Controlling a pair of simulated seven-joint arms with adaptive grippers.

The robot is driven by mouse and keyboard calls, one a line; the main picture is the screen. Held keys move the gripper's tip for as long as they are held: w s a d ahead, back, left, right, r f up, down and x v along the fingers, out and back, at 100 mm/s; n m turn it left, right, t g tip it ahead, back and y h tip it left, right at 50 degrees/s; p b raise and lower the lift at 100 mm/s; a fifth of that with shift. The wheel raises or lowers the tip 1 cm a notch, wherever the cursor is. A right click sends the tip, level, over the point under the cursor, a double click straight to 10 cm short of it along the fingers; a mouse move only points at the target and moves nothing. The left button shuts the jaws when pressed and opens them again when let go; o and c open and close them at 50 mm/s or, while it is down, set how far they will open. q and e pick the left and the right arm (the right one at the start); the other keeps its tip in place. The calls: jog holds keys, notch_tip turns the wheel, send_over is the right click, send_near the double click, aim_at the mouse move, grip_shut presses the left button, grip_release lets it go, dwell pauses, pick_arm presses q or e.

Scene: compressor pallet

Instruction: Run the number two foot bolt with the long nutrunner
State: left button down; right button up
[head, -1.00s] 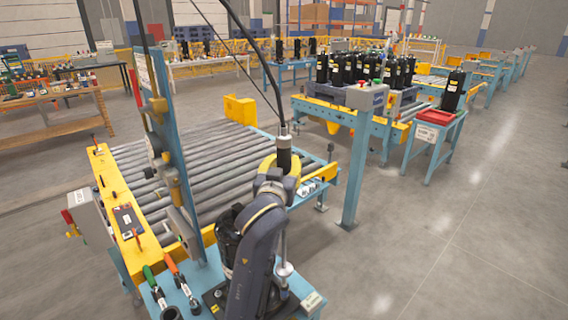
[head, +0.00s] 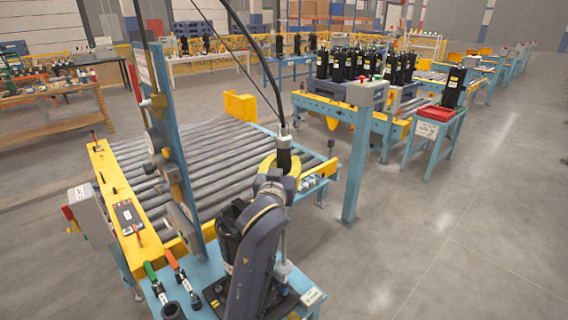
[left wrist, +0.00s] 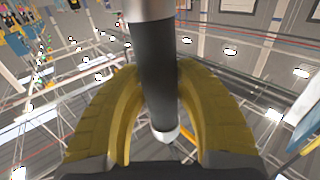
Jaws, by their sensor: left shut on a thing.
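My left gripper (head: 281,169) is shut on the long nutrunner (head: 284,143), its yellow fingers around the black body. The nutrunner hangs upright from a black cable, and its thin shaft runs down behind my arm to a pale collar near the bench. In the left wrist view the yellow fingers (left wrist: 158,125) curve round the dark nutrunner body (left wrist: 157,65). A black compressor (head: 228,240) stands on a dark base plate on the blue bench, partly covered by my left arm. The foot bolts and the socket tip cannot be made out. My right gripper is not in view.
A blue post (head: 186,160) with fittings rises left of the arm. A roller conveyor (head: 190,165) lies behind the bench. Green-handled (head: 151,273) and orange-handled (head: 172,259) tools lie at the bench's left. Another blue post (head: 358,170) stands at right, with open floor beyond.

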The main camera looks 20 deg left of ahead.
aim_at(283, 154)
pick_arm(q)
jog(key=shift+f, duration=0.7)
dwell(1.3)
jog(key=shift+r, duration=2.65)
